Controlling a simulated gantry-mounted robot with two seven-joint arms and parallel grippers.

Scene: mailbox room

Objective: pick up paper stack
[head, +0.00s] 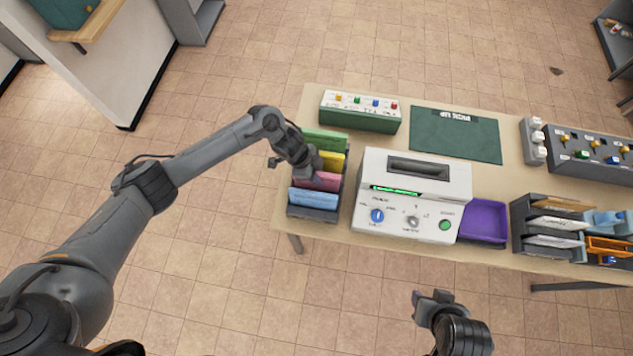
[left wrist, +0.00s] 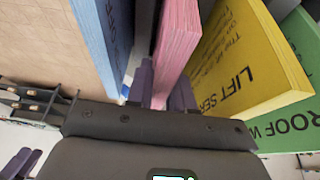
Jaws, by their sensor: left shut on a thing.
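Several colored paper stacks stand in a dark slotted holder (head: 318,214) at the table's left end: a blue stack (head: 313,198), a pink stack (head: 320,181), a yellow stack (head: 331,161) and a green stack (head: 325,140). My left gripper (head: 307,172) is at the holder, shut on the pink stack. In the left wrist view the pink stack (left wrist: 176,40) stands between the two fingers, with the blue stack (left wrist: 103,35) on one side and the yellow stack (left wrist: 240,60) on the other. My right gripper (head: 432,297) is in front of the table, away from the stacks; its jaw gap is unclear.
A white machine (head: 412,195) with knobs stands just right of the holder, with a purple tray (head: 484,220) beside it. A green box (head: 359,111) and a dark green mat (head: 455,135) lie behind. More organizers (head: 548,222) fill the right end.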

